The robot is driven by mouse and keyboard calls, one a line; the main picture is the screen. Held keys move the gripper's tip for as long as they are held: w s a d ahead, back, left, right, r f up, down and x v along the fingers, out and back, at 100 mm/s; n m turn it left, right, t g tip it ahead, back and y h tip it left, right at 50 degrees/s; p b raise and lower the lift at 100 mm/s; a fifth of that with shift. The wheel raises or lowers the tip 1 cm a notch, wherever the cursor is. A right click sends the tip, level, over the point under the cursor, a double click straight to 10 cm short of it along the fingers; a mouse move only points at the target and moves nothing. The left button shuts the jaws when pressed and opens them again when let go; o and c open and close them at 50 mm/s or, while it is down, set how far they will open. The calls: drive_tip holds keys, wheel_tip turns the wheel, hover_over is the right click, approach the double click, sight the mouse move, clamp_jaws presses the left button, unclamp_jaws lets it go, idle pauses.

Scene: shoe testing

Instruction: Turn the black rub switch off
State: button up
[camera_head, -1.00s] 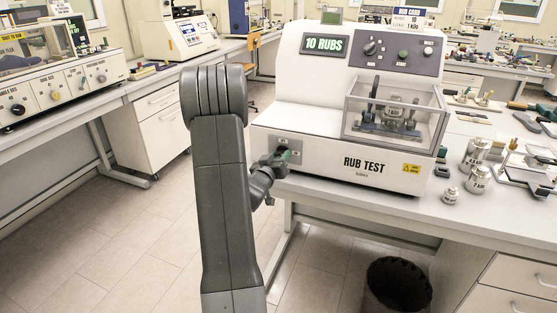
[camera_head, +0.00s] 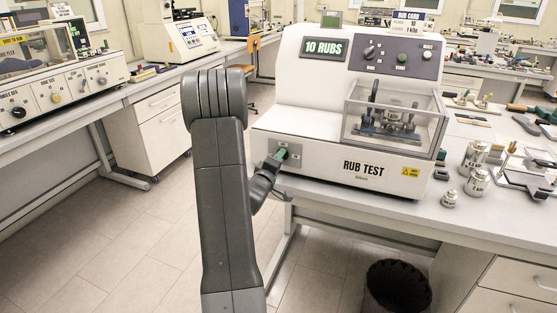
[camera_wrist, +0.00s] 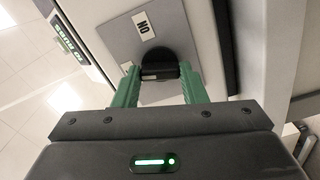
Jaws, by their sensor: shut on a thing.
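The white rub test machine (camera_head: 350,120) stands on the bench, its display reading "10 RUBS". The black rub switch (camera_wrist: 158,56) is on a grey plate (camera_wrist: 120,35) low on the left of its front. A label beside the switch reads "ON", upside down in the wrist view. My gripper (camera_wrist: 158,72) is shut on the switch, with one green finger on each side of it. In the head view my gripper (camera_head: 280,155) is at the plate and hides the switch there.
A clear guard box (camera_head: 395,110) covers the rubbing mechanism. Metal weights (camera_head: 475,165) and tools are on the bench to the right. A dark bin (camera_head: 397,287) stands on the floor below. The floor left of the bench is open.

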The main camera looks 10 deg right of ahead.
drive_tip(key=shift+n+p, duration=0.35)
drive_tip(key=shift+n, duration=1.25)
drive_tip(key=shift+o, duration=0.2)
drive_tip(key=o, duration=1)
drive_tip(key=shift+c, duration=0.2)
drive_tip(key=shift+a, duration=0.1)
drive_tip(key=b+v, duration=0.2)
drive_tip(key=v, duration=1.1)
drive_tip(key=shift+s+a, duration=0.2)
drive_tip(key=shift+s, duration=0.15)
